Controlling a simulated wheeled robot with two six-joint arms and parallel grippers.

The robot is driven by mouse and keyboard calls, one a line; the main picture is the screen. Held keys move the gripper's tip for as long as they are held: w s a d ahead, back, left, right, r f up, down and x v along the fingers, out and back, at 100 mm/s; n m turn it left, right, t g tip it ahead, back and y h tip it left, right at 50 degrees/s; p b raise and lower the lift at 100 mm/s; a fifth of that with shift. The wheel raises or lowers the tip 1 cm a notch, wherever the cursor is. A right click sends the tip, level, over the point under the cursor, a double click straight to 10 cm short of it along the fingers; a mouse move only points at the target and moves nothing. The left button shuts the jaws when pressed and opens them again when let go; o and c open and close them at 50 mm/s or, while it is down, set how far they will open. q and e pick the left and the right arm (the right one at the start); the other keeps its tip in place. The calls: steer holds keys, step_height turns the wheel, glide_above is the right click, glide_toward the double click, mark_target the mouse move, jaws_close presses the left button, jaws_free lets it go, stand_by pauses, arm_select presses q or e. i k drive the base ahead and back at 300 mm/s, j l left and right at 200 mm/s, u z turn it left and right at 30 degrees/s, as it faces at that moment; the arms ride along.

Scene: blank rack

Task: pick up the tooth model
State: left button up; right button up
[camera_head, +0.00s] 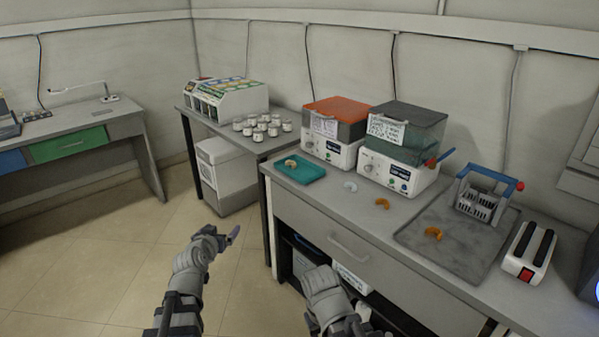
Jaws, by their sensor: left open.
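Several small arch-shaped pieces that look like tooth models lie on the grey bench. A tan one (291,163) is on the teal tray (312,172), a white one (350,186) and an orange one (382,203) lie on the bare top, and another orange one (434,233) is on the dark grey mat (408,236). I cannot tell which one the task means. My left gripper (232,236) is open and empty, over the floor in front of the bench. My right arm shows at the bottom centre; its fingers are not visible.
Two machines, with an orange lid (338,109) and a dark lid (410,118), stand behind the pieces. Jars (262,126) fill part of the side table. The bench's front edge is clear.

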mark_target(347, 185)
steer(key=i+z, duration=0.3)
steer(key=z, duration=0.15)
steer(key=i+j+z, duration=0.1)
steer(key=i+z, duration=0.2)
steer(key=z, duration=0.15)
